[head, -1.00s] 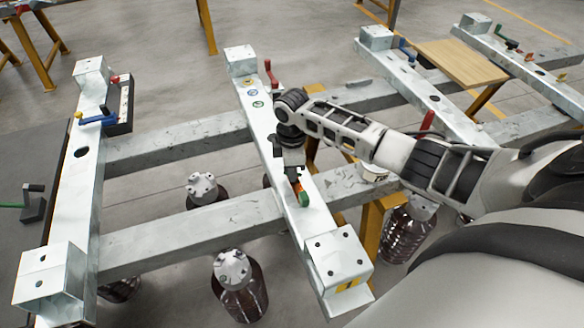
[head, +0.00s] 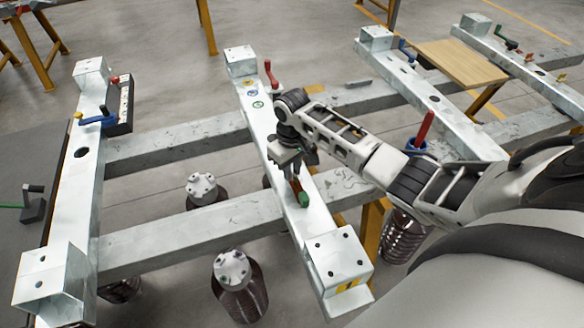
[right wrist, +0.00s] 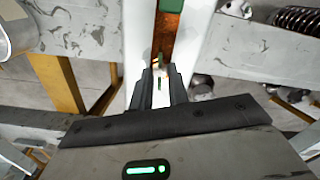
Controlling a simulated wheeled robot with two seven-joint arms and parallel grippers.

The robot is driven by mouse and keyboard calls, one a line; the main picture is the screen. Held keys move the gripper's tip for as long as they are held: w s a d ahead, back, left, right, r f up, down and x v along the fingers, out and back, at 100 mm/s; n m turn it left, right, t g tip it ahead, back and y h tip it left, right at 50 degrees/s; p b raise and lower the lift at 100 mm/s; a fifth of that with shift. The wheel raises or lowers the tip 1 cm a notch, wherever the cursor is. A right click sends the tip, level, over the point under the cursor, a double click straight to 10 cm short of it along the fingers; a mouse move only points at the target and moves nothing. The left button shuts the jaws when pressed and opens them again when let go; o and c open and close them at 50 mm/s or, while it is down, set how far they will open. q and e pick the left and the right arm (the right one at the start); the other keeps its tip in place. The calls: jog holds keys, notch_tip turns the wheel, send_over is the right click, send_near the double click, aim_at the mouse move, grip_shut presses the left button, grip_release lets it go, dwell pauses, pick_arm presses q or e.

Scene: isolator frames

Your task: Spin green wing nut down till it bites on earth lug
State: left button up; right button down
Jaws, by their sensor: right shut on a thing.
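My right gripper (head: 294,168) is over the galvanised cross beam (head: 262,128), near a copper-coloured strip (head: 296,186). In the right wrist view its two dark fingers (right wrist: 160,86) are close together, with a thin green piece, the green wing nut (right wrist: 159,84), between them. The copper strip (right wrist: 166,36) runs away from the fingertips to a green block (right wrist: 173,4), which also shows in the head view (head: 304,199). The earth lug and the stud's thread cannot be told apart here. I cannot see whether the nut touches the lug. My left gripper is not in view.
A red-handled lever (head: 269,73) stands at the beam's far end. Brown ribbed insulators (head: 239,290) hang below the rails. A blue-handled device (head: 104,119) sits on the left beam. A wooden board (head: 460,62) lies at the back right.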

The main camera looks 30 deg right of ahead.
jog(key=m, duration=0.5)
jog(key=shift+m, duration=0.3)
jog(key=m, duration=0.5)
jog(key=shift+m, duration=0.3)
jog(key=m, duration=0.5)
jog(key=shift+d+r, duration=0.1)
jog(key=m, duration=0.5)
jog(key=shift+m, duration=0.4)
jog(key=m, duration=1.2)
jog(key=shift+m, duration=0.3)
jog(key=m, duration=0.4)
jog(key=shift+m, duration=0.3)
jog(key=shift+r+m, duration=0.1)
jog(key=shift+m, duration=1.8)
